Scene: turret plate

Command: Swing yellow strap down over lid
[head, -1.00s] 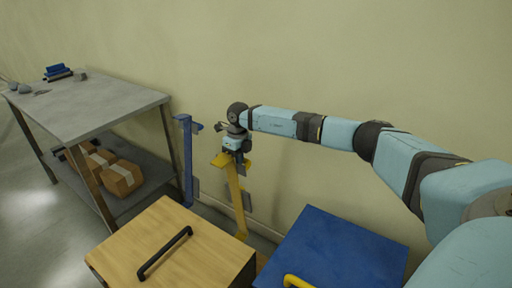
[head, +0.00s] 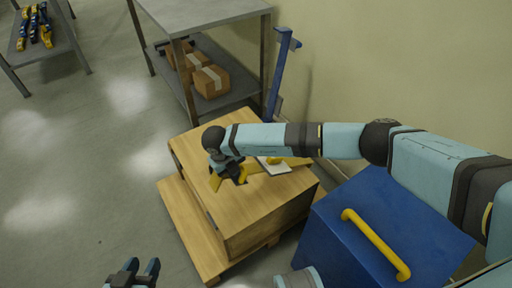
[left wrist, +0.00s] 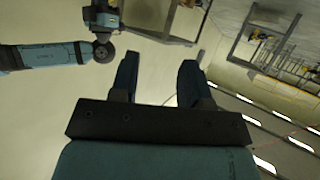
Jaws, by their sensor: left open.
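The yellow strap (head: 254,168) lies low across the wooden lid (head: 268,203) of the crate. My right gripper (head: 228,174) is at its near left end, pointing down at the lid. The gripper and forearm hide part of the strap, and I cannot tell whether the fingers are shut on it. The lid's black handle is hidden. My left gripper (head: 142,267) is open and empty at the bottom edge, away from the crate. Its open fingers also show in the left wrist view (left wrist: 158,66).
A blue box (head: 370,225) with a yellow handle (head: 376,243) stands right of the crate. The crate rests on a wooden pallet (head: 190,235). A grey shelf table (head: 200,12) with cartons (head: 211,82) is behind.

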